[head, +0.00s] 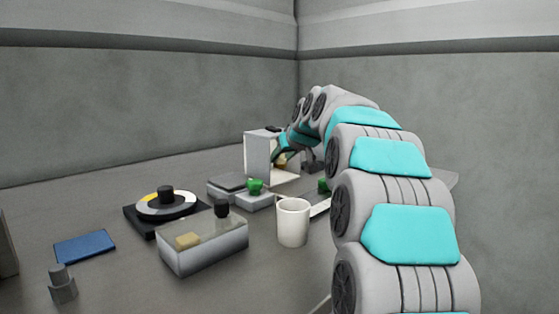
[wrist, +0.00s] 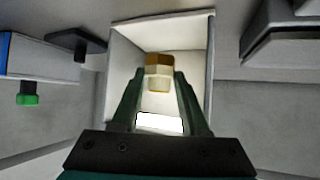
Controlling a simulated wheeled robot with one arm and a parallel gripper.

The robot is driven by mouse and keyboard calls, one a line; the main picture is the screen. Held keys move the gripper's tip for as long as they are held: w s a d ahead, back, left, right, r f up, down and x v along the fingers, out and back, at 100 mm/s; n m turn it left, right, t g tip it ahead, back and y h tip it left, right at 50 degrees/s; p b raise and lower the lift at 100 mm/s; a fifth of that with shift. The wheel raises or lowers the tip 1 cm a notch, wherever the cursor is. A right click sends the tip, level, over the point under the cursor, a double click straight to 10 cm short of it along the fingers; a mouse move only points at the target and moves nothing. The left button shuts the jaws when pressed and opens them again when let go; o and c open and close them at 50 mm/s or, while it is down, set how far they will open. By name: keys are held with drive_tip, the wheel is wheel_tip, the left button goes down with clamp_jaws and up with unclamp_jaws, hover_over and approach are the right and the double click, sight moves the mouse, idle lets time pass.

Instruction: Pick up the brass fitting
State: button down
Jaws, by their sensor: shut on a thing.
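The brass fitting (wrist: 159,64) has a gold-brown faceted top and a paler lower part. In the wrist view it sits between the tips of the two dark green fingers of my gripper (wrist: 160,80), which is shut on it. Behind it is the pale inside of an open white box (wrist: 202,60). In the head view my gripper is at the far end of my arm, beside the white box (head: 257,152), and mostly hidden. I cannot tell whether the fitting touches the box.
A white mug (head: 293,222), a clear-sided bin (head: 205,250) with a yellowish block, and a grey device with a green knob (head: 255,187) stand nearer. A reel on a black base (head: 165,205) and a blue pad (head: 85,247) lie left. Bare table shows at far left.

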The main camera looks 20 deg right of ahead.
drive_tip(key=s, duration=0.4)
drive_tip(key=s+r+b, duration=0.1)
drive_tip(key=s, duration=0.9)
drive_tip(key=shift+s+d+r+b, duration=0.15)
drive_tip(key=shift+s+d+b, duration=0.05)
drive_tip(key=shift+b, duration=0.15)
